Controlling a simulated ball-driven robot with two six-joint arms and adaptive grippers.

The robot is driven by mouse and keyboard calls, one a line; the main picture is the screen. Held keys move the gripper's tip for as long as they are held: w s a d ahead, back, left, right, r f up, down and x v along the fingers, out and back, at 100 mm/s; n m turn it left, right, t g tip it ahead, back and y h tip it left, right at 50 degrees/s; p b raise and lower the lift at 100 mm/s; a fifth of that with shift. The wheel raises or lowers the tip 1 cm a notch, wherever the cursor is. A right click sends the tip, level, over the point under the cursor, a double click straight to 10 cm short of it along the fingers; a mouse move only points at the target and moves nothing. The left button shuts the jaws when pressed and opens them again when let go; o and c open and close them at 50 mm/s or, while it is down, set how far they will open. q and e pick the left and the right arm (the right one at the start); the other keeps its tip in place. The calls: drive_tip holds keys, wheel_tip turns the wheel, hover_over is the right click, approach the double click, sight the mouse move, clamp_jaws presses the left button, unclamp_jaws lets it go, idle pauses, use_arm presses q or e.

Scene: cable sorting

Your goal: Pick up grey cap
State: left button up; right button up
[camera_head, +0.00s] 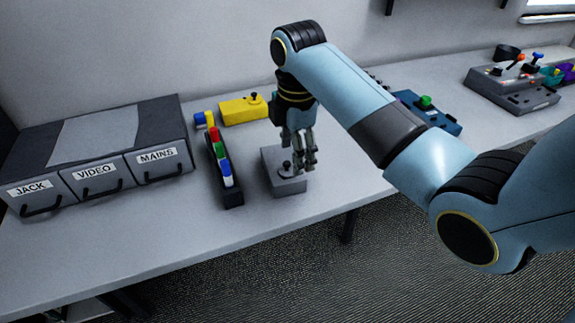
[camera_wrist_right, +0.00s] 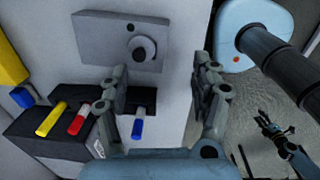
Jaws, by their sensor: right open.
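A grey box (camera_head: 290,187) stands on the table, with a small dark round piece (camera_head: 287,168) on top. In the right wrist view the grey box (camera_wrist_right: 95,35) carries a round grey piece (camera_wrist_right: 141,49) with a dark centre, which looks like the grey cap. My right gripper (camera_head: 305,168) points down over the right part of the box. It is open, and in its wrist view the gripper (camera_wrist_right: 165,80) shows nothing between its fingers. The round piece lies ahead of the fingers, apart from them. A dark gripper-like part (camera_wrist_right: 275,130), likely my left gripper, shows at the lower right there.
A black rack (camera_head: 233,197) with coloured pieces stands left of the grey box. A yellow box (camera_head: 240,111) is behind it. A drawer unit (camera_head: 160,125) labelled JACK, VIDEO and MAINS fills the left. Blue (camera_head: 445,121) and grey (camera_head: 505,90) boxes stand right. The table front is clear.

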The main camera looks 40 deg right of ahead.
drive_tip(key=w+r+n, duration=0.3)
drive_tip(key=w+r, duration=0.1)
hover_over(287, 162)
drive_tip(key=shift+g, duration=0.3)
drive_tip(key=f, duration=0.4)
drive_tip(key=shift+w+a+f, duration=0.15)
drive_tip(key=shift+w+f, duration=0.1)
drive_tip(key=shift+f, duration=0.05)
drive_tip(key=f, duration=0.1)
drive_tip(key=f+p, duration=0.1)
drive_tip(key=f, duration=0.3)
drive_tip(key=shift+s, duration=0.35)
drive_tip(key=shift+f, duration=0.3)
drive_tip(key=c, duration=0.9)
drive_tip(key=shift+r, duration=0.1)
